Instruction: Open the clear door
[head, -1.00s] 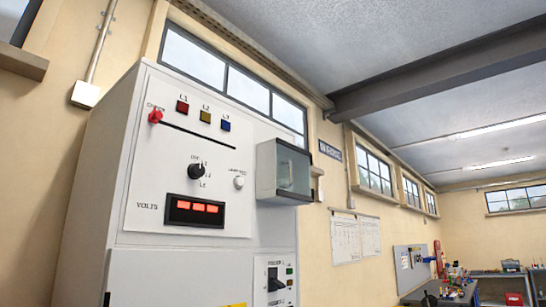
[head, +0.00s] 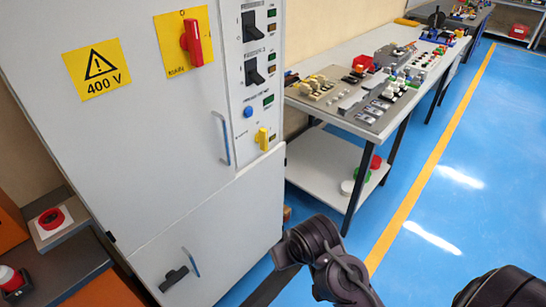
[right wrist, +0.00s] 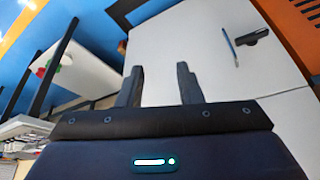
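The clear door is not in either current view. An earlier head frame shows a grey box with a clear front at the upper right of the cabinet. The grey-white cabinet (head: 165,130) fills the left of the head view, showing its middle and lower parts. It also shows tilted in the right wrist view (right wrist: 190,45). My right gripper (right wrist: 159,76) is open and empty, with its two dark fingers apart and the cabinet's lower part beyond them. My left gripper is not in view.
The cabinet carries a red rotary switch (head: 191,42), a blue upper handle (head: 221,138) and a lower handle (head: 191,262). A workbench (head: 345,50) with electrical parts stands to its right. Orange furniture is at the left. Blue floor (head: 480,150) is free at the right.

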